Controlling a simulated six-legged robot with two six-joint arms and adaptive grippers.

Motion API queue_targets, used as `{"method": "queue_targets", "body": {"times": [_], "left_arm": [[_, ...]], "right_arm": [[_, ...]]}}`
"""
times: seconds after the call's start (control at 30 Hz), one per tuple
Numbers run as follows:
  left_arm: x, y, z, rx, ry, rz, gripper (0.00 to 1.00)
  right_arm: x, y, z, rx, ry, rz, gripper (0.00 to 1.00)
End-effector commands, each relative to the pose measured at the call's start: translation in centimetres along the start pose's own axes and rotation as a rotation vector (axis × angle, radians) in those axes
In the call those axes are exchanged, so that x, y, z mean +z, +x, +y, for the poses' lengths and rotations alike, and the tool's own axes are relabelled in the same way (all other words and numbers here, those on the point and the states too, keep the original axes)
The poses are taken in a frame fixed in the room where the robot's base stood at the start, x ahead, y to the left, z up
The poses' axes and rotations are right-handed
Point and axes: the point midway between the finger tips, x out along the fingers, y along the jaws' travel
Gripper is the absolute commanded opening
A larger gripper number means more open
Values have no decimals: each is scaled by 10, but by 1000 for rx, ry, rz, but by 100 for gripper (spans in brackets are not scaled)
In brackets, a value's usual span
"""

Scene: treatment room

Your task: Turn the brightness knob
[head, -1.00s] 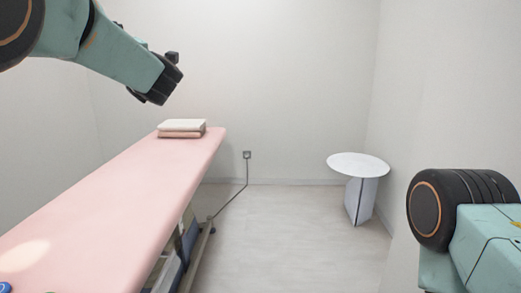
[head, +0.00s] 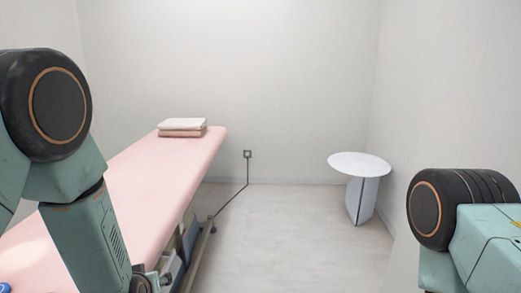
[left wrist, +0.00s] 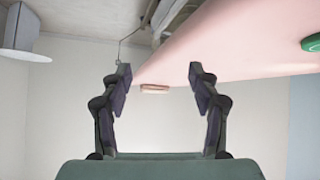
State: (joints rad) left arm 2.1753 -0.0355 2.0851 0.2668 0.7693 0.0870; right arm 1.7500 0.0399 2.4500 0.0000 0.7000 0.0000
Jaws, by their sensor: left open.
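I cannot make out a brightness knob in either view. My left gripper (left wrist: 160,82) is open and empty in the left wrist view, its two dark fingers well apart. The pink treatment bed (left wrist: 235,45) shows beyond and above the fingers, as that picture looks upside down. A green round thing (left wrist: 312,43) lies on the bed at the right edge, apart from the gripper. In the head view my left arm hangs down in front of the bed (head: 165,170), its gripper below the frame. My right gripper is not in view.
Folded towels (head: 182,128) lie at the bed's far end. A blue round thing (head: 4,287) shows at the lower left. A white side table (head: 359,166) stands at the right. A cable runs from the wall socket (head: 247,154). The floor between is clear.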

Motion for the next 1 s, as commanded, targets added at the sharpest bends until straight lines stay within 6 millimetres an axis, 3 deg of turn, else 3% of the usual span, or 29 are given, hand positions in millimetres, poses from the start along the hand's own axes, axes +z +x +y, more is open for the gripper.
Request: {"method": "queue_targets", "body": {"times": [0.03, 0.2, 0.4, 0.5, 0.6, 0.7, 1.0], "left_arm": [[36, -5, -7, 2, 45, -80, 61], [141, -38, -28, 33, 180, -325, 61], [250, -101, -54, 72, 265, -609, 61], [292, -134, -67, 77, 275, -728, 61], [321, -156, -79, 64, 269, -811, 61], [338, -165, -85, 54, 265, -852, 61], [344, -168, -87, 51, 265, -866, 61]], "right_arm": [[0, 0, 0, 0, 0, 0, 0], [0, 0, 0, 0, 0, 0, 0], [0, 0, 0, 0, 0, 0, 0], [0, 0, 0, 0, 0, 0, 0], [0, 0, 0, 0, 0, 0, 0], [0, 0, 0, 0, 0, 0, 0], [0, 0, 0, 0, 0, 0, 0]]}}
